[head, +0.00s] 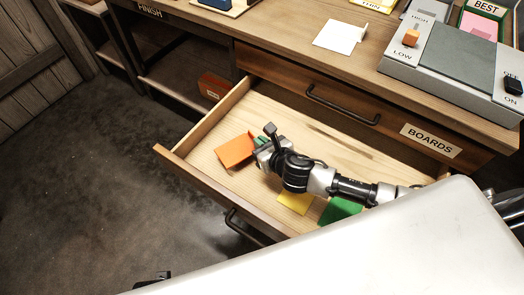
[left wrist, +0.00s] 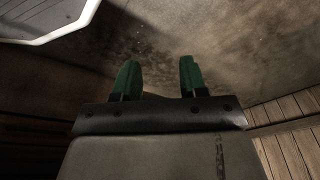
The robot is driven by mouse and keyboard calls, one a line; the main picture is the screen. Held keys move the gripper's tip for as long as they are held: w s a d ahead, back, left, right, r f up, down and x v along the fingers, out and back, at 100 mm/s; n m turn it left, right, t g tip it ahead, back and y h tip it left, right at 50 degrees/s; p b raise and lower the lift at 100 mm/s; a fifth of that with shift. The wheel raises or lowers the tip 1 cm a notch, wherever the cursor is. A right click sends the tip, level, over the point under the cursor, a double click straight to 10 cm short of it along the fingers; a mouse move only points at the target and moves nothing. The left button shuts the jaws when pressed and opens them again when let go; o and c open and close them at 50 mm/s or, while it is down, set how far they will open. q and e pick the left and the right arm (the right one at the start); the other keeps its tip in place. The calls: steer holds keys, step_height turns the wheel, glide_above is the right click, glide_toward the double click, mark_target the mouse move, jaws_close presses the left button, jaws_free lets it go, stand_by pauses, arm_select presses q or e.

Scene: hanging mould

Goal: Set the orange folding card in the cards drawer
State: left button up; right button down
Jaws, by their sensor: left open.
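The orange folding card (head: 234,151) is at the left part of an open wooden drawer (head: 170,160), tilted, with its right edge at my right gripper's fingers. My right gripper (head: 262,145) reaches into the drawer from the right. Its green fingertips are partly hidden, and I cannot tell whether they grip the card. A yellow card (head: 295,203) and a green card (head: 340,211) lie in the drawer under my arm. The drawer front's label is not visible. My left gripper (left wrist: 157,80) is open and empty in the left wrist view, above dark floor.
A closed drawer labelled BOARDS (head: 430,140) is above the open one. The desk top bears a white card (head: 340,37) and a grey switch panel (head: 455,57). A box (head: 213,87) sits on the shelf at left. A large pale surface covers the lower right.

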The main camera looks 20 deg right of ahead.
step_height(320, 180, down, 3)
steer(key=shift+f+b, duration=0.2)
steer(key=shift+b, duration=0.55)
arm_select(q)
steer(key=r, duration=0.1)
steer(key=w+r, duration=0.1)
steer(key=r, duration=0.3)
steer(key=shift+w+d+r, duration=0.1)
steer(key=shift+w, duration=0.2)
arm_select(e)
steer(key=shift+f, duration=0.1)
steer(key=c, duration=1.3)
jaws_free()
steer(key=shift+c, duration=0.2)
arm_select(q)
steer(key=shift+r, duration=0.1)
arm_select(e)
steer(key=shift+s, duration=0.1)
arm_select(q)
step_height(320, 180, down, 7)
steer(key=s+p, duration=0.2)
steer(key=shift+s, duration=0.25)
arm_select(e)
steer(key=v, duration=1.2)
